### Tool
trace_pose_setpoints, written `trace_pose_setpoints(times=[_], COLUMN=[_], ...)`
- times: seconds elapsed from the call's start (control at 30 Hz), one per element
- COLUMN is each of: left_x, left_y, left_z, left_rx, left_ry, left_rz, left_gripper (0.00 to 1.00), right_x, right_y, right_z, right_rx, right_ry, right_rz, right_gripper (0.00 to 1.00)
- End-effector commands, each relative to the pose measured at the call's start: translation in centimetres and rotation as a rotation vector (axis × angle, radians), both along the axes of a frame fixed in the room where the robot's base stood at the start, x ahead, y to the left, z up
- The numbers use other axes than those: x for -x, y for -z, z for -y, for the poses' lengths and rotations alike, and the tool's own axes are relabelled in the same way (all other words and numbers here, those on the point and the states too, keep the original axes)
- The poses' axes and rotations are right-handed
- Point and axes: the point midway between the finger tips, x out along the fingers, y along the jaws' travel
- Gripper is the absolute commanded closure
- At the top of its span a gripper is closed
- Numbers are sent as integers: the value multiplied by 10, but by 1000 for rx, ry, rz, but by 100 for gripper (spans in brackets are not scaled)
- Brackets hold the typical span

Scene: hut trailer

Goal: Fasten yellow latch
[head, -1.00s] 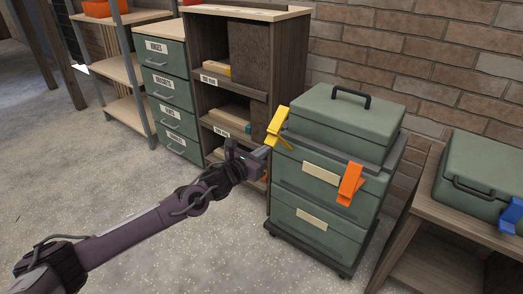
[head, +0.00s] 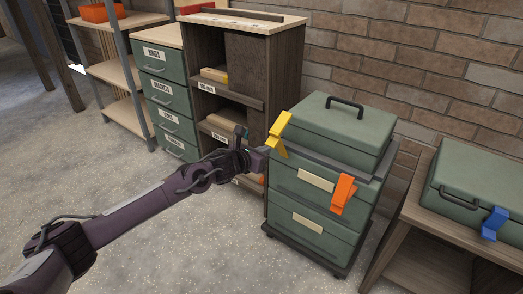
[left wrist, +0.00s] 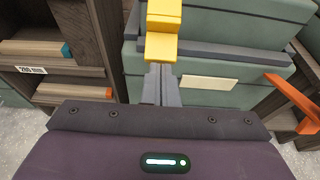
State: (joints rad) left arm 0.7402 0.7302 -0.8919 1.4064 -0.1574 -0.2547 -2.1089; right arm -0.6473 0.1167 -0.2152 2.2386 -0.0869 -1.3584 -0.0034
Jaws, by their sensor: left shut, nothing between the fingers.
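The yellow latch (head: 279,132) is at the left front edge of the green case (head: 335,129), on top of the rolling drawer cabinet (head: 312,222). It stands tilted, its upper part leaning up at the case corner. In the left wrist view the yellow latch (left wrist: 163,30) is straight ahead at the top. My left gripper (head: 266,153) is shut and empty, just below the latch's lower end. In the left wrist view the closed fingers (left wrist: 161,82) reach up to the latch's lower edge; I cannot tell whether they touch it. My right gripper is not in view.
An orange latch (head: 343,194) hangs on the cabinet's front. A blue latch (head: 493,223) is on another green case (head: 468,178) on a wooden table at right. An open wooden shelf (head: 264,72) stands behind my left gripper. The floor in front is clear.

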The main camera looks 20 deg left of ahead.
Motion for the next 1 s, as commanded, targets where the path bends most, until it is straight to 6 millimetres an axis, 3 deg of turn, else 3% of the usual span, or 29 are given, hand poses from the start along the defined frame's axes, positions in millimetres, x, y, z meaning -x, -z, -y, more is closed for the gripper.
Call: trace_pose_setpoints(times=[0.03, 0.2, 0.33, 0.53, 1.0], left_x=[-3, -14, -23, -35, -54], left_y=[-11, -24, -31, -37, -49], left_z=[1, 5, 8, 13, 20], left_rx=[-6, -38, -67, -91, -90], left_ry=[0, -1, 0, -1, 0], left_rz=[-18, -105, -183, -250, -247], left_gripper=[100, 100, 100, 100, 100], right_x=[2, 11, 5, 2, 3], right_y=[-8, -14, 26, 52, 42], right_z=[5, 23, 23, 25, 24], right_rx=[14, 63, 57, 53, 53], right_ry=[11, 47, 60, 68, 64], right_rz=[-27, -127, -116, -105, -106], right_gripper=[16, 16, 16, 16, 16])
